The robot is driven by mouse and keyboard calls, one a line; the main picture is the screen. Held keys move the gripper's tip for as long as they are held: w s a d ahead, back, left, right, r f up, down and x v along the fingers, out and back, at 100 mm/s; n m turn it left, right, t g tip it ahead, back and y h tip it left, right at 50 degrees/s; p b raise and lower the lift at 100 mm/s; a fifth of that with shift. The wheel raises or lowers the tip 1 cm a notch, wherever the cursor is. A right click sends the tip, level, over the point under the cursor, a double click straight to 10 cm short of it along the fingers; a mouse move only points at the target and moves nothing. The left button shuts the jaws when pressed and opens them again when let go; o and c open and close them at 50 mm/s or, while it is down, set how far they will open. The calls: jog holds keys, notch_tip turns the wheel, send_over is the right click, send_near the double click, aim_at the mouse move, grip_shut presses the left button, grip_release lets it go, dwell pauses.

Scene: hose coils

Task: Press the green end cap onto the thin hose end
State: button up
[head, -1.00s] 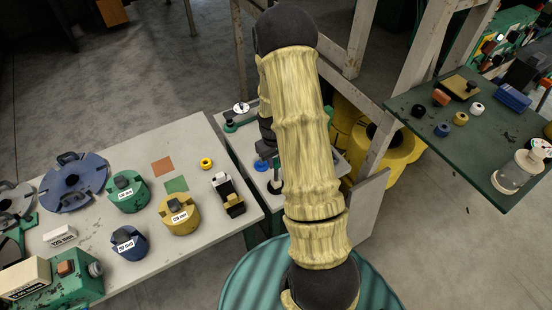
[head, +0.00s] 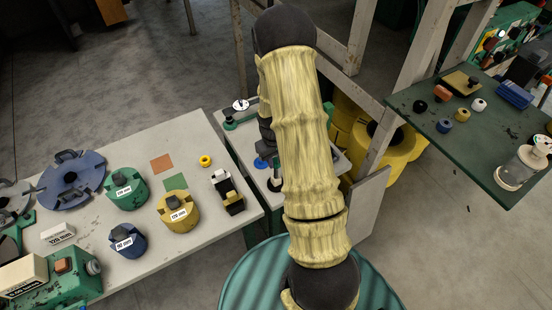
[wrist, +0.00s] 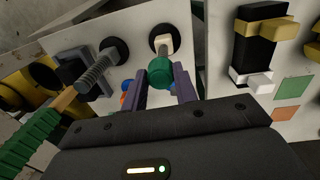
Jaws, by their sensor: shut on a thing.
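In the wrist view my gripper (wrist: 161,76) is shut on the green end cap (wrist: 159,71), with one dark purple finger on each side of it. Just beyond the cap, a pale hose end (wrist: 163,43) stands out from a round black opening in a light panel. The cap lines up closely with this end and partly covers it. I cannot tell whether they touch. A thicker grey ribbed hose (wrist: 95,76) comes out of another black opening to the left. In the head view my arm hides the fingers and the cap.
In the head view, green, yellow and blue canisters sit on the left table (head: 215,133). A dark green table (head: 500,190) holds small caps at right.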

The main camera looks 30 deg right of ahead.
jog(key=o, duration=1.3)
jog(key=shift+a+r+p, duration=0.15)
jog(key=shift+r+p, duration=1.5)
jog(key=shift+r, duration=0.6)
jog(key=shift+r, duration=0.1)
jog(key=r+b, duration=0.1)
jog(key=r, duration=0.4)
jog(key=r+b, duration=0.2)
jog(key=r, duration=0.4)
jog(key=a+r+b, duration=0.1)
jog(key=r, duration=0.5)
jog(key=shift+a, duration=0.1)
